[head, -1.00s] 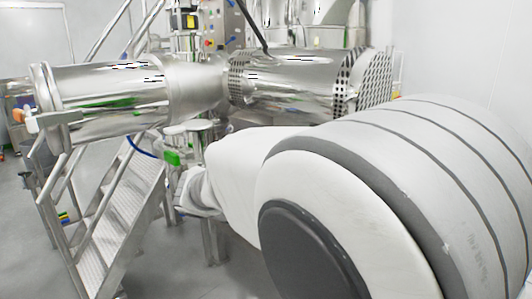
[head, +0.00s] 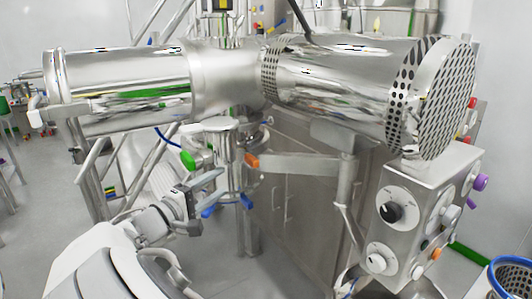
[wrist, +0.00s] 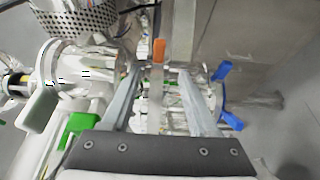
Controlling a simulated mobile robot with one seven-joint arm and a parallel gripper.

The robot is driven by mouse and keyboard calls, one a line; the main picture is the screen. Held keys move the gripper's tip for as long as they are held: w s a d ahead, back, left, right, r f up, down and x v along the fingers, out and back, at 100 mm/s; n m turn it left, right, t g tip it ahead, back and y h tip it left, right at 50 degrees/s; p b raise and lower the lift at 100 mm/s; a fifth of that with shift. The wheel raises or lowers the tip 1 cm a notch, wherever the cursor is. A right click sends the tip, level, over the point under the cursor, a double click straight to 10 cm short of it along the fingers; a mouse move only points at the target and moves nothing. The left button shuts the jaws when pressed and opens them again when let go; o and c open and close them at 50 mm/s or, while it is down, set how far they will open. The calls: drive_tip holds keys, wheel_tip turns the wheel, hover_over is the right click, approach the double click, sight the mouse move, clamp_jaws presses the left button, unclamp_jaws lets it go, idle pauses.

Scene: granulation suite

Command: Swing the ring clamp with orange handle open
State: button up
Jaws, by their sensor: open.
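The orange handle (head: 252,161) of the ring clamp sticks out on the right of the upright steel pipe, below the horizontal drum. In the wrist view the orange handle (wrist: 158,50) lies ahead, in line with the gap between my fingers. My gripper (head: 217,184) is open, its fingers reaching from the lower left towards the pipe. In the wrist view my gripper (wrist: 160,72) shows two spread fingers with nothing visibly gripped. I cannot tell whether a finger touches the clamp. The clamp's ring is partly hidden and its closure is too small to make out.
A green handle (head: 188,158) is left of the pipe, close to my gripper. Blue handles (head: 246,201) sit lower on the pipe. A control box (head: 408,205) with knobs stands at the right. Steel cabinets (head: 290,200) are behind. Grey floor is open at the left.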

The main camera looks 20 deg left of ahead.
drive_tip(key=p+x, duration=0.2)
drive_tip(key=x, duration=1.5)
drive_tip(key=shift+w, duration=0.25)
drive_tip(key=shift+a, duration=0.1)
clamp_jaws()
idle(0.7)
